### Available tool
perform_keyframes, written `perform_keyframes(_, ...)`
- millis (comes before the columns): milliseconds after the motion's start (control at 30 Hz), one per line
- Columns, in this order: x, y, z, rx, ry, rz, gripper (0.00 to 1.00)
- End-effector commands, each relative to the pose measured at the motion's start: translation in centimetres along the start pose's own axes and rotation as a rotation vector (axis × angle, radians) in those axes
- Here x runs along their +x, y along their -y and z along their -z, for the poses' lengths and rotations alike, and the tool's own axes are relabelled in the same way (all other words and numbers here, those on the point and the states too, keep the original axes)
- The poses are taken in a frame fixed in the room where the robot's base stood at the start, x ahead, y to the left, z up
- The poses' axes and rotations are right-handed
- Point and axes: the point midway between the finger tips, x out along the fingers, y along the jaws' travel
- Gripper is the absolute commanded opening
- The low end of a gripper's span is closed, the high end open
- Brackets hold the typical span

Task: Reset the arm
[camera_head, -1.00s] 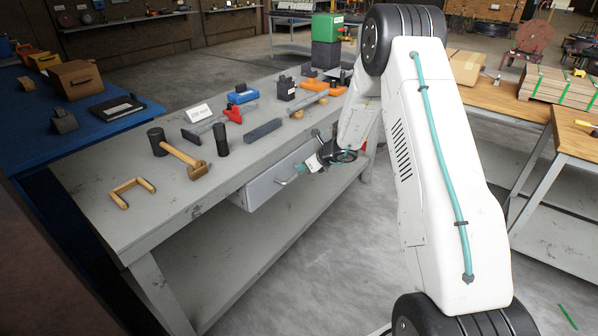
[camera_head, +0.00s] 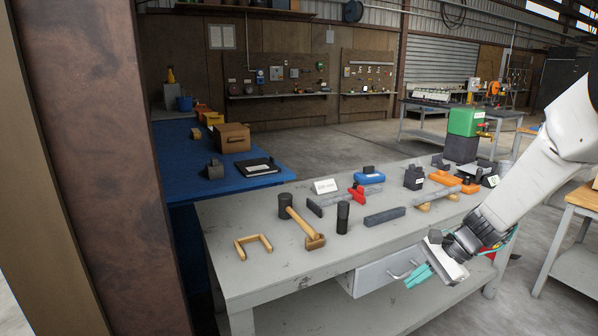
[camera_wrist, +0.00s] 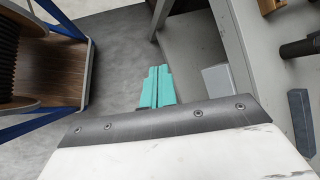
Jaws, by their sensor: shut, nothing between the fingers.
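My gripper (camera_head: 419,276) has teal fingers that are shut with nothing between them. In the head view it hangs at the end of my white arm, in front of the grey workbench (camera_head: 262,281) and near its drawer (camera_head: 385,274). The drawer looks slightly open. In the wrist view the teal fingertips (camera_wrist: 158,75) lie side by side, with grey floor beyond them and the bench to the right.
On the bench are a mallet (camera_head: 300,222), a wooden handle (camera_head: 253,246), a black cylinder (camera_head: 343,217), a dark bar (camera_head: 384,216) and a green box (camera_head: 465,122). A blue table (camera_head: 180,170) stands behind left. A dark brown column (camera_head: 95,150) is close on the left.

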Motion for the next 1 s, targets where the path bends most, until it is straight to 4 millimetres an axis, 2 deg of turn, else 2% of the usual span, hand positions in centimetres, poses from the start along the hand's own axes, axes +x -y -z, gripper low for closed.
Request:
perform_keyframes(33, -1.3, -1.2, -2.6, -0.101, -0.005, -0.049, 0.0)
perform_keyframes(100, -2.7, -3.1, -5.4, -0.23, -0.01, -0.124, 0.0)
perform_keyframes(200, -4.7, -6.0, -8.9, -0.402, -0.024, -0.228, 0.0)
perform_keyframes(400, -8.5, -11.9, -14.3, -0.692, -0.076, -0.423, 0.0)
perform_keyframes(600, -11.8, -17.3, -17.7, -0.917, -0.169, -0.581, 0.0)
perform_keyframes(700, -13.1, -19.3, -19.0, -1.0, -0.234, -0.63, 0.0)
perform_keyframes(800, -14.1, -20.6, -20.0, -1.059, -0.3, -0.643, 0.0)
perform_keyframes(1000, -15.1, -20.9, -21.8, -1.131, -0.382, -0.599, 0.0)
